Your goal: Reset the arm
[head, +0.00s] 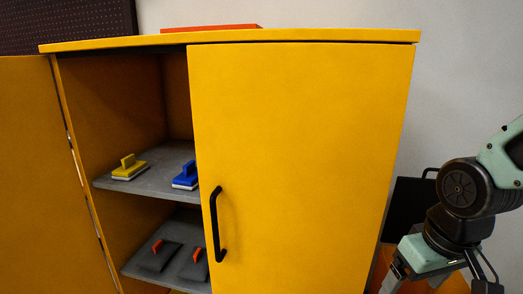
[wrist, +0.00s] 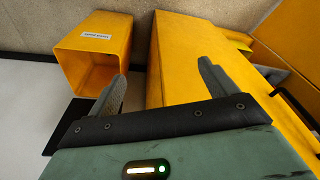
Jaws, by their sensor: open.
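My gripper (wrist: 162,73) is open in the wrist view, with two grey fingers wide apart and nothing between them. In the head view my arm is at the far right, bent, with the gripper's green body low at the right of the yellow cabinet (head: 300,150); the fingertips are not clear there. The cabinet's left door (head: 28,170) stands open and its right door is shut, with a black handle (head: 217,224). In the wrist view a large yellow surface (wrist: 180,45) lies beyond the fingers.
A yellow open box (wrist: 95,37) with a white label is at the upper left of the wrist view. Yellow (head: 129,168) and blue (head: 186,177) handled blocks sit on the upper shelf. Dark items with red handles (head: 157,250) lie below. A red item (head: 210,28) lies on top.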

